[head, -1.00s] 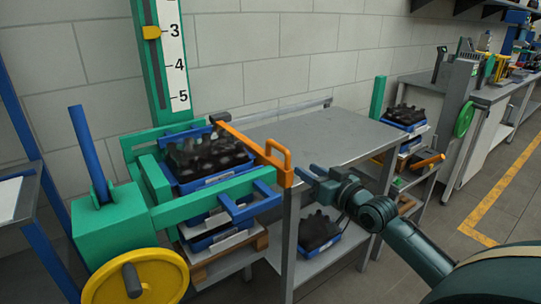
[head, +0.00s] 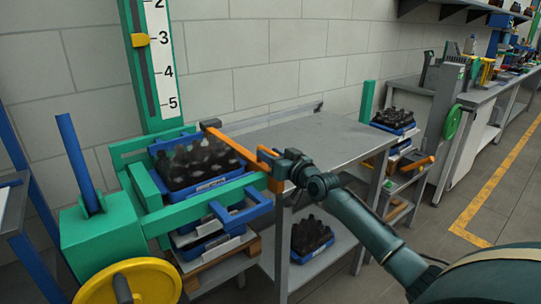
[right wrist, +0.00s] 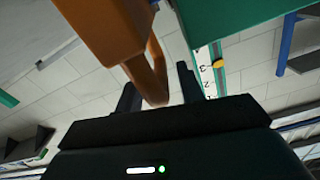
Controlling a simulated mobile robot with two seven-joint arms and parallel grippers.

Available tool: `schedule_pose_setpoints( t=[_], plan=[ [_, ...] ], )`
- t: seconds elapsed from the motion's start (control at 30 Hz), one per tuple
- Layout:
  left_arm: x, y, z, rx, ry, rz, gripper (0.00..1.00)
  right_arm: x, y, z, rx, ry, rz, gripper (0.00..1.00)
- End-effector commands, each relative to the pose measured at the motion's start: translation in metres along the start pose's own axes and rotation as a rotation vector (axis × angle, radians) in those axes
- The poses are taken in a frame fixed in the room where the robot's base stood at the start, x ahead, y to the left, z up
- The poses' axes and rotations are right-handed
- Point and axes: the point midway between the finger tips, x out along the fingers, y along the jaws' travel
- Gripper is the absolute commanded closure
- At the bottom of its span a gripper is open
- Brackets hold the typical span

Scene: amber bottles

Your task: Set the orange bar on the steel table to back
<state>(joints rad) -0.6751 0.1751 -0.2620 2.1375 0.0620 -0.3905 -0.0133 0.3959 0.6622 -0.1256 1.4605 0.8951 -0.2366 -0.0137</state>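The orange bar (head: 228,146) runs along the left end of the steel table (head: 310,141), beside the blue crate of dark bottles. Its front end has a raised orange loop handle (head: 266,154), which also shows in the right wrist view (right wrist: 154,80). My right gripper (head: 279,163) is at this handle, coming from the right. In the right wrist view its two dark fingers (right wrist: 158,92) stand apart with the handle's loop between them, and a gap shows beside the loop. My left gripper is not in view.
A green frame with blue forks (head: 240,207) and a yellow handwheel (head: 148,283) stands at the left, holding a blue crate (head: 226,180) of dark bottles. Another bottle crate (head: 393,128) stands beyond the table's right end. The tabletop is clear.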

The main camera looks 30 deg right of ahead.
Motion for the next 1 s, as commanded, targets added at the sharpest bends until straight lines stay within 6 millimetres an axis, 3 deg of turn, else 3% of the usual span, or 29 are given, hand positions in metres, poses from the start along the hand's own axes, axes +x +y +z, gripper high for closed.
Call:
schedule_pose_setpoints(
  t=[0.4, 0.87, 1.0],
  plan=[
    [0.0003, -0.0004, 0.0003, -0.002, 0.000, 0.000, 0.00, 0.0071, -0.0001, 0.0001, 0.000, -0.001, 0.000, 0.62],
    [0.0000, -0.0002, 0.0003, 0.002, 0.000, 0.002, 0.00, 0.0069, -0.0004, 0.0001, 0.000, 0.000, 0.000, 1.00],
    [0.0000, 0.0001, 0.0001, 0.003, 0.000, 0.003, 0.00, 0.0070, -0.0006, 0.0003, 0.000, -0.001, -0.001, 1.00]
  ],
)
